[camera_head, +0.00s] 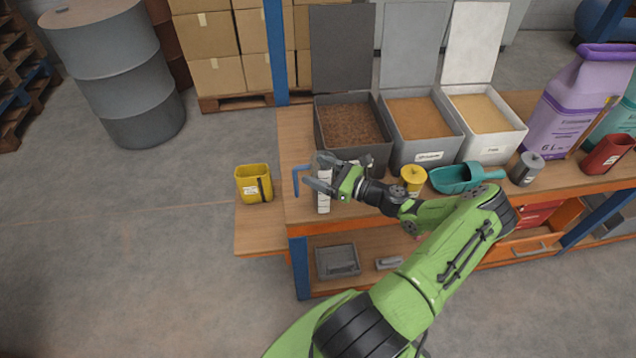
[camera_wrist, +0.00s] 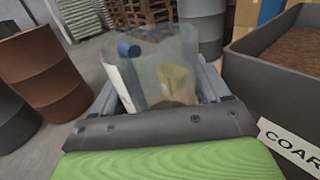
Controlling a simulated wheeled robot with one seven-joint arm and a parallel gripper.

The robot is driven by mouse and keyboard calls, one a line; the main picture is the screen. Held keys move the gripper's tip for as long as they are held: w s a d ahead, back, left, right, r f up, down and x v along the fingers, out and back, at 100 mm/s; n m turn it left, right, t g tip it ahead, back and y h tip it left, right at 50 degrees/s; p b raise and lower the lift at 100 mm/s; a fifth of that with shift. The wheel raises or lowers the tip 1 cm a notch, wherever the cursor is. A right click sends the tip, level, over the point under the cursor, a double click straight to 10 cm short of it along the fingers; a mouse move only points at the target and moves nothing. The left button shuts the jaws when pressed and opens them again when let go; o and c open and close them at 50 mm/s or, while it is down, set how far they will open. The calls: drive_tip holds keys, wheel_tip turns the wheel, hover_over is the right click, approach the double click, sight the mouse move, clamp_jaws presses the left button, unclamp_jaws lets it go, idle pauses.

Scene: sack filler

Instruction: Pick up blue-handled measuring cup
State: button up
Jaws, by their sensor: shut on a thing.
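The blue-handled measuring cup (camera_head: 324,202) is at the left end of the bench in the head view. It is clear, with a pale marked strip, and its blue handle (camera_head: 297,180) points left. My gripper (camera_head: 317,173) is shut on the cup, one finger on each side. In the wrist view the see-through cup (camera_wrist: 150,72) fills the space between the fingers, with the blue handle (camera_wrist: 128,48) on its far side. I cannot tell whether its base touches the bench.
Open bins of brown (camera_head: 350,126), tan (camera_head: 418,112) and pale material (camera_head: 482,113) stand behind. A yellow container (camera_head: 254,184) sits on a lower ledge at left.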

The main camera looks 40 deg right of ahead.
wheel_tip(320, 180, up, 10)
drive_tip(key=p, duration=0.3)
